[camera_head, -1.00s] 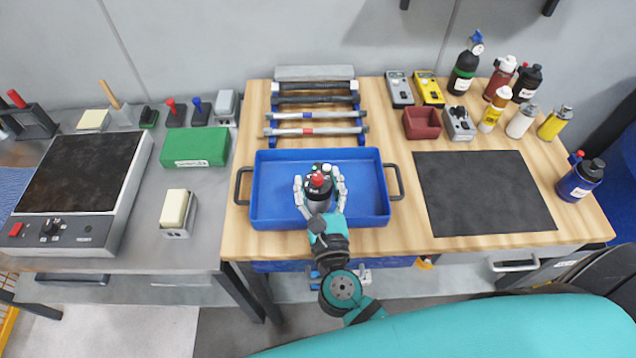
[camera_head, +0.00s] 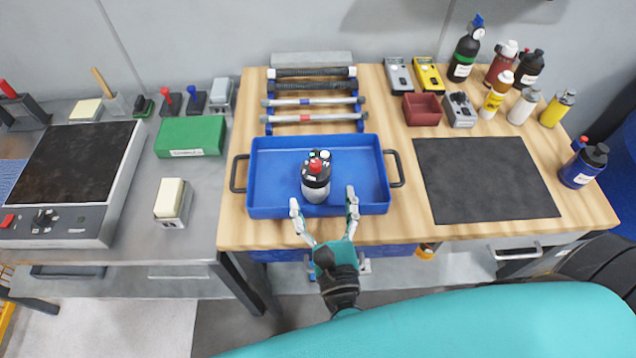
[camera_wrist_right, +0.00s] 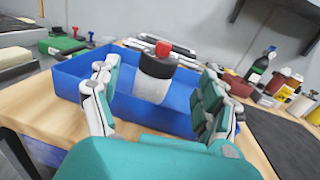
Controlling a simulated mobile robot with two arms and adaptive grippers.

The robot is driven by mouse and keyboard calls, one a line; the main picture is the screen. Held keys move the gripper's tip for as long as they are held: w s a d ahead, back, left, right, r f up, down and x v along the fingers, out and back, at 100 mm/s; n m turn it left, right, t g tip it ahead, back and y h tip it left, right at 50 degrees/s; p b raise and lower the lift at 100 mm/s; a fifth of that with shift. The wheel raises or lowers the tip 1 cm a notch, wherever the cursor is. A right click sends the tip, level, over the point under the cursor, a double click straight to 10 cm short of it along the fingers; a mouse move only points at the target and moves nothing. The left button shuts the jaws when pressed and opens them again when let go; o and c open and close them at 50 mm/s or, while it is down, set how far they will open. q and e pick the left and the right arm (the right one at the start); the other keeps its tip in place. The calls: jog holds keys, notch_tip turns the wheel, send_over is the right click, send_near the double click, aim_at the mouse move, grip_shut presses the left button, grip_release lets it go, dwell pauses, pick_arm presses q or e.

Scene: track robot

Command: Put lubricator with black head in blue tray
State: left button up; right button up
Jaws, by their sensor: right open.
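The lubricator with the black head (camera_head: 316,180) stands upright inside the blue tray (camera_head: 268,204), near its middle. It has a pale body, a black top and a red knob. My right gripper (camera_head: 324,212) is open and empty, with its fingers over the tray's front edge, apart from the lubricator. The right wrist view shows the lubricator (camera_wrist_right: 154,78) beyond and between the spread fingers (camera_wrist_right: 155,95), with the blue tray (camera_wrist_right: 78,80) around it. My left gripper is not in view.
A black mat (camera_head: 485,180) lies right of the tray. Bottles (camera_head: 465,55), meters (camera_head: 428,75) and a dark red box (camera_head: 421,109) stand at the back right. A rack of rods (camera_head: 313,95) is behind the tray. A green box (camera_head: 190,136) is on the left bench.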

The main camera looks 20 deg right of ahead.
jog(key=shift+s+a+b, duration=0.15)
jog(key=shift+s+b, duration=0.05)
jog(key=shift+s, duration=0.9)
jog(key=shift+s+a+b, duration=0.15)
jog(key=shift+s+b, duration=0.05)
jog(key=shift+s, duration=0.85)
